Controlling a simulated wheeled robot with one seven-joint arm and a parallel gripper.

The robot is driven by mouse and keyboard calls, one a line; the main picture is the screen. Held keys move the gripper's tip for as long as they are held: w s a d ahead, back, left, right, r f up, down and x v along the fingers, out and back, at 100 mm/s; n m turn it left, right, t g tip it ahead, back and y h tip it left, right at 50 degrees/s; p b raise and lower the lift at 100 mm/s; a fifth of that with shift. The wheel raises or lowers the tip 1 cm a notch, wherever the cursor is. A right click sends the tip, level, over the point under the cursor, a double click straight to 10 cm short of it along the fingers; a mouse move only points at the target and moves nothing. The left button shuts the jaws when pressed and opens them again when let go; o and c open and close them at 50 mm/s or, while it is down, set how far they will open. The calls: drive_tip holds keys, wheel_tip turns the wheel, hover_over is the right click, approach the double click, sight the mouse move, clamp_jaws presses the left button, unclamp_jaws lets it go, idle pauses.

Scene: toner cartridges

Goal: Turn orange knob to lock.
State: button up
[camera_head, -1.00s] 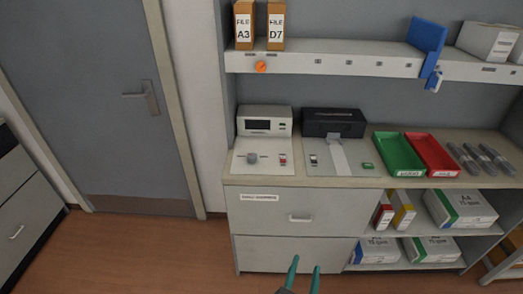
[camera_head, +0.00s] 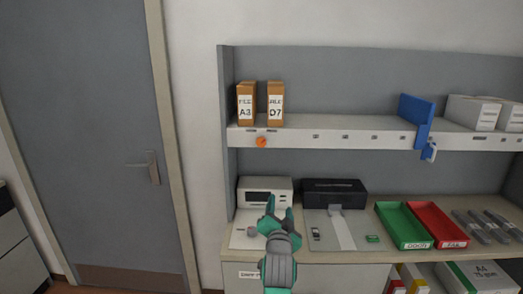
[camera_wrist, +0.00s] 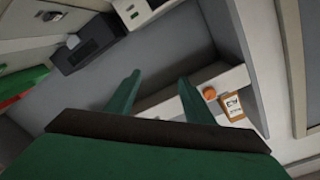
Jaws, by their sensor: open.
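The orange knob (camera_head: 261,141) is a small round knob on the front edge of the white shelf, below the file box marked A3. It also shows in the wrist view (camera_wrist: 209,94), to the right of my fingers. My gripper (camera_head: 279,206) is green and grey and stands below the knob and a little to its right, in front of the white device on the counter. In the wrist view my gripper (camera_wrist: 158,82) has its two green fingers apart with nothing between them. It is not touching the knob.
The shelf (camera_head: 345,137) holds file boxes A3 (camera_head: 246,105) and D7 (camera_head: 275,105), and a blue bracket (camera_head: 414,118). Below stand a white device (camera_head: 262,186), a black printer (camera_head: 334,192), a green tray (camera_head: 404,243) and a red tray (camera_head: 437,242). The space before the knob is clear.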

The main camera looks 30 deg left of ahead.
drive_tip(key=y, duration=0.2)
approach(261, 143)
drive_tip(key=v, duration=0.2)
drive_tip(key=x, duration=1)
drive_tip(key=shift+w, duration=0.25)
drive_tip(key=c, duration=1)
drive_tip(key=shift+c, duration=0.2)
